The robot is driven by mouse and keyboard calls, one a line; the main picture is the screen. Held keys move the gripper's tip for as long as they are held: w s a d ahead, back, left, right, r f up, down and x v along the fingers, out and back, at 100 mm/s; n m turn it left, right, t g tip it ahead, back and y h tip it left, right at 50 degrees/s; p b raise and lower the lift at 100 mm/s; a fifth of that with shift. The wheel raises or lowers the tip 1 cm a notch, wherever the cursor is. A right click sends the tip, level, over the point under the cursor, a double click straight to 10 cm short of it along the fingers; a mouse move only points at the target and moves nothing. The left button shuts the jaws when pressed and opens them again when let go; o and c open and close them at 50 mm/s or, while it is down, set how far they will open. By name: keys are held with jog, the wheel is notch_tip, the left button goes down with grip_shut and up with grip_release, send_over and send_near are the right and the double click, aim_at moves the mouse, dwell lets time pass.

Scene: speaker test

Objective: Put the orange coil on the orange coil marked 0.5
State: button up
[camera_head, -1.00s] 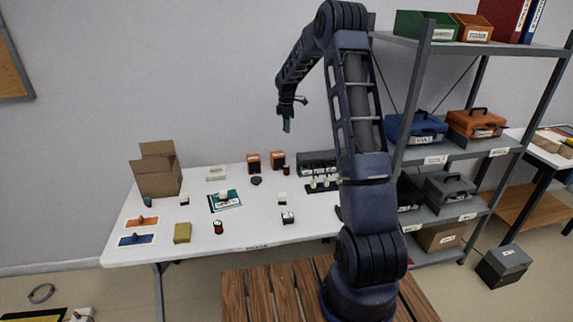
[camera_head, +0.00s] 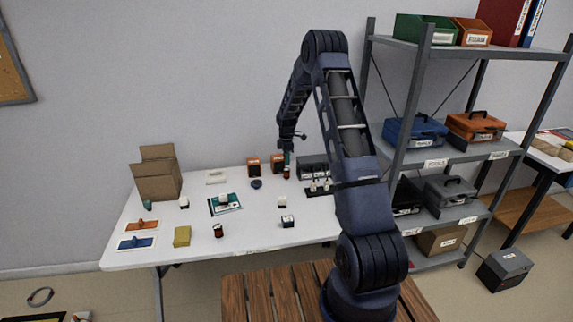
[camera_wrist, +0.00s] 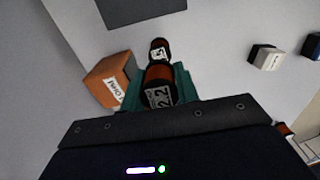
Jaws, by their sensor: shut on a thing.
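My gripper (camera_head: 287,158) points down over the back of the white table, right of the orange boxes. In the wrist view its teal fingers (camera_wrist: 157,88) are shut on an orange-brown coil (camera_wrist: 158,73) with a dark end and a white label reading 2.2. Beyond it in that view is a second orange coil (camera_wrist: 159,45), its label partly readable as ending in 5. I cannot tell whether the two coils touch. In the head view an orange-red coil (camera_head: 286,173) shows below my fingers; which of the two it is, I cannot tell.
An orange box (camera_wrist: 110,78) with a label stands close left of the coils. A dark round thing (camera_head: 256,184) lies nearby. Another red-dark coil (camera_head: 218,231) stands at the table's front.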

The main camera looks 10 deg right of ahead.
jog(key=shift+f, duration=1.45)
jog(key=shift+f, duration=0.15)
jog(key=o, duration=1)
